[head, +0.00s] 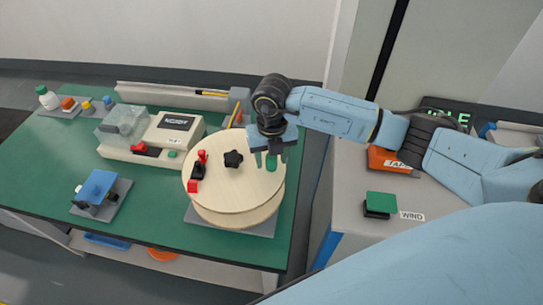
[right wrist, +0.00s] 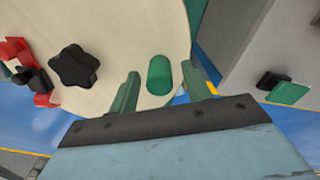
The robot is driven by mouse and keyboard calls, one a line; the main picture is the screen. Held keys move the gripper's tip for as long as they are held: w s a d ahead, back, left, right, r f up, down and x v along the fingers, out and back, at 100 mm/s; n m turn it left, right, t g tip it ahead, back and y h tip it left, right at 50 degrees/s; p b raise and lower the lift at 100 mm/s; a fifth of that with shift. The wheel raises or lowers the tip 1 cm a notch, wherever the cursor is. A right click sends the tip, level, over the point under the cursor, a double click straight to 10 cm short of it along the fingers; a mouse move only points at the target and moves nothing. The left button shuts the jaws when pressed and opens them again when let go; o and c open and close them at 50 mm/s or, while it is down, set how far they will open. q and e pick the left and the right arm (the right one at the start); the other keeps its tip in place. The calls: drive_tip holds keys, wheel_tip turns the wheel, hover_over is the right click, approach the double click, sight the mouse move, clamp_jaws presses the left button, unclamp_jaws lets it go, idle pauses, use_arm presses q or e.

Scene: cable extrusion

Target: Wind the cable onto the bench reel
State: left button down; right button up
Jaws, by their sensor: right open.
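The bench reel (head: 225,185) is a pale wooden drum lying flat on a grey plate at the right end of the green bench. It carries a black star knob (head: 233,159), a red clamp (head: 198,170) and a green upright handle (head: 271,162). My right gripper (head: 271,158) is over the reel's right side. In the right wrist view its two green fingers (right wrist: 158,90) stand open, one on each side of the green handle (right wrist: 159,74), with gaps showing. The reel face (right wrist: 120,35) fills the upper left there. No cable is clearly visible. My left gripper is out of view.
A white machine (head: 155,140) with a clear cover stands behind and left of the reel. A blue-topped fixture (head: 100,187) sits at the bench's front left. A side cabinet at right holds a green WIND button (head: 381,203) and an orange TAPE box (head: 390,160).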

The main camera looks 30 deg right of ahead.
drive_tip(key=shift+f, duration=0.1)
clamp_jaws()
idle(0.3)
drive_tip(key=shift+w+d, duration=0.1)
drive_tip(key=shift+d, duration=0.05)
